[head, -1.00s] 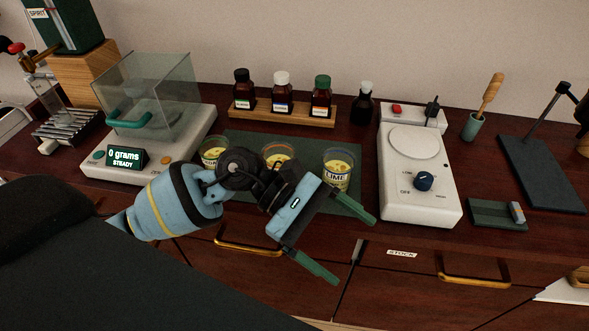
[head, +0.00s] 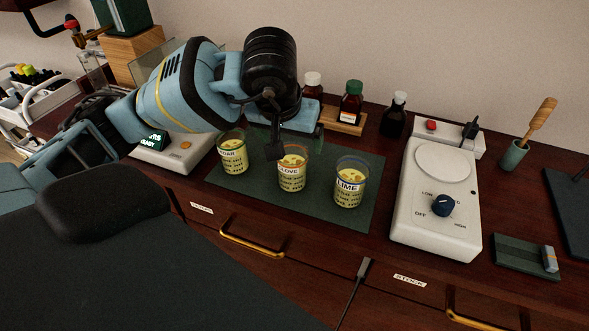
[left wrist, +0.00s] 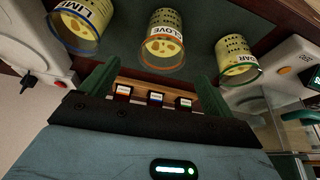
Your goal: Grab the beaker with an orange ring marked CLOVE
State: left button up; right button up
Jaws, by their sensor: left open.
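The beaker marked CLOVE (head: 292,172), with an orange ring and yellow contents, stands upright in the middle of a row of three on the dark green mat (head: 330,207). In the left wrist view the CLOVE beaker (left wrist: 163,47) shows ahead, between the lines of the two green fingers. My left gripper (head: 297,140) is open and empty, just above and behind this beaker; its fingers are partly hidden in the head view. The LIME beaker (head: 350,183), ringed blue, stands to the right. A green-ringed beaker (head: 232,153), its label ending in DAR, stands to the left.
A white hotplate (head: 437,205) stands right of the mat. Brown bottles (head: 351,101) in a wooden rack stand behind, partly hidden by my arm. The balance (head: 185,150) is at the left. The counter's front edge has drawers with brass handles (head: 250,243).

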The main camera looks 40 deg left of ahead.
aim_at(292, 155)
pick_arm(q)
jog(key=shift+s+x, duration=0.15)
jog(key=shift+x, duration=1.75)
jog(key=shift+s+x, duration=0.1)
jog(key=shift+x, duration=1.8)
jog(key=shift+f, duration=0.1)
jog(key=c, duration=1.4)
jog(key=shift+o, duration=0.2)
